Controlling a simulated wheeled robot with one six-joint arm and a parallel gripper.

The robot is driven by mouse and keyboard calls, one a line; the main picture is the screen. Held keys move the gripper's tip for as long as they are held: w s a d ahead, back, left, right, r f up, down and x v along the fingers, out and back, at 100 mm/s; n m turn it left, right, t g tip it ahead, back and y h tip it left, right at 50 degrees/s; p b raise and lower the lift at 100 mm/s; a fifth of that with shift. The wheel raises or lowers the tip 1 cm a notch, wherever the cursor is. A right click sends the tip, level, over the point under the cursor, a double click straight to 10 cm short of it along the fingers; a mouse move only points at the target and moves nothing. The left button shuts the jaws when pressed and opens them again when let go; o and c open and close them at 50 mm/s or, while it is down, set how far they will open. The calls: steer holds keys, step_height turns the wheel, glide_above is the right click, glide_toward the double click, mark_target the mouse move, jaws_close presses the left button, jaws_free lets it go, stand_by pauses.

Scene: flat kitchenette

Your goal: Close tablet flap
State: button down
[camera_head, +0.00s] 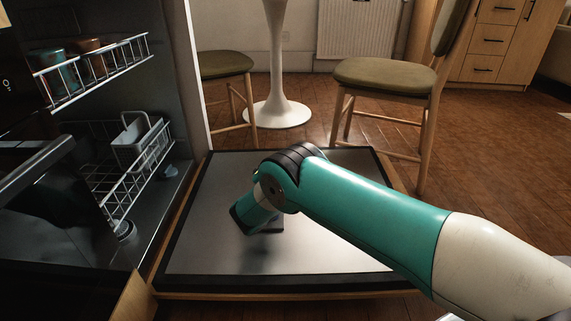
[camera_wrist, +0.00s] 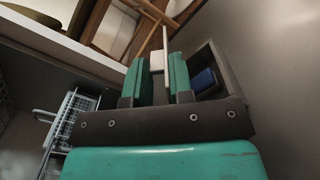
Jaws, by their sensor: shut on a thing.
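The dishwasher door (camera_head: 200,245) lies open and flat, its metal inner face up. My gripper (camera_wrist: 160,75) is low over the door; in the head view my wrist hides the fingers and the compartment. In the wrist view its green fingers are shut on the pale tablet flap (camera_wrist: 166,42), a thin panel standing on edge, swung open. A small white block (camera_wrist: 157,61) shows between the fingers beside it. Just right of the fingers is the dark tablet compartment (camera_wrist: 206,58), open, with a blue tablet (camera_wrist: 204,80) in it.
The dishwasher's upper rack (camera_head: 95,75) holds cups, and the lower rack (camera_head: 130,190) holds a pale basket (camera_head: 130,140). Two chairs (camera_head: 385,77) and a white table base (camera_head: 276,110) stand beyond the door. Floor to the right is clear.

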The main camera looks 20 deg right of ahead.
steer(key=shift+w+a+r, duration=0.1)
steer(key=shift+a+r, duration=0.05)
steer(key=shift+a, duration=0.1)
steer(key=c, duration=1.1)
jaws_free()
steer(key=shift+d, duration=0.15)
step_height(320, 180, up, 20)
steer(key=p, duration=1.1)
